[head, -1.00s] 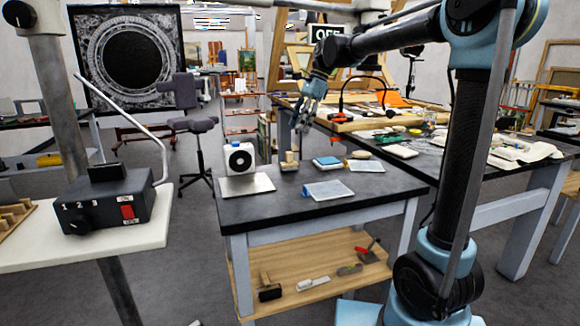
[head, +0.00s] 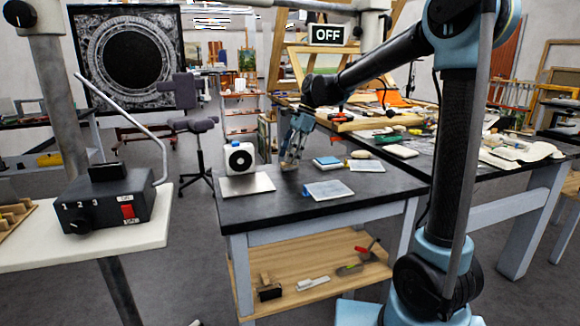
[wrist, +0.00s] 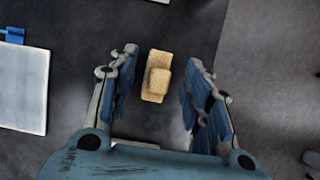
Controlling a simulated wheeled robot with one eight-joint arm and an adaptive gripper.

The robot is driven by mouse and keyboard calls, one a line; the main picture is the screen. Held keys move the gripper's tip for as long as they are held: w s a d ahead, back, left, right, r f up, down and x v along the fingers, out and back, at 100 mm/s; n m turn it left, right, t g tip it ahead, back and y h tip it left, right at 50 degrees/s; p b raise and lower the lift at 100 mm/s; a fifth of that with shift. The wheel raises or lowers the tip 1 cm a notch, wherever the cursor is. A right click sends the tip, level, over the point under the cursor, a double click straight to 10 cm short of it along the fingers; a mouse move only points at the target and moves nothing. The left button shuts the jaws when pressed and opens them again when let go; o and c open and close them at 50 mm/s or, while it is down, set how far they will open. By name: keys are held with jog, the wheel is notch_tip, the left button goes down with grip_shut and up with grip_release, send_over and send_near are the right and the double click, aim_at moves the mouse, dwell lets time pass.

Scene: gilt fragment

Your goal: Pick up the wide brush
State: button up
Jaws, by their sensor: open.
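A small tan block-like piece (wrist: 157,78), with a raised paler part on a wider base, sits on the dark tabletop. It may be the wide brush, but I see no bristles clearly. My gripper (head: 289,163) is open above it. In the wrist view it lies between the two spread fingers with a gap on each side, a little nearer the left finger. In the head view the fingers mostly hide it.
Tools lie on the lower shelf (head: 330,266).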

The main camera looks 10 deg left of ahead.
jog(key=shift+a+f, duration=0.1)
jog(key=shift+f, duration=0.1)
grip_shut()
notch_tip(320, 180, up, 10)
dwell(0.8)
jog(key=c, duration=1)
grip_release()
jog(key=shift+c, duration=0.2)
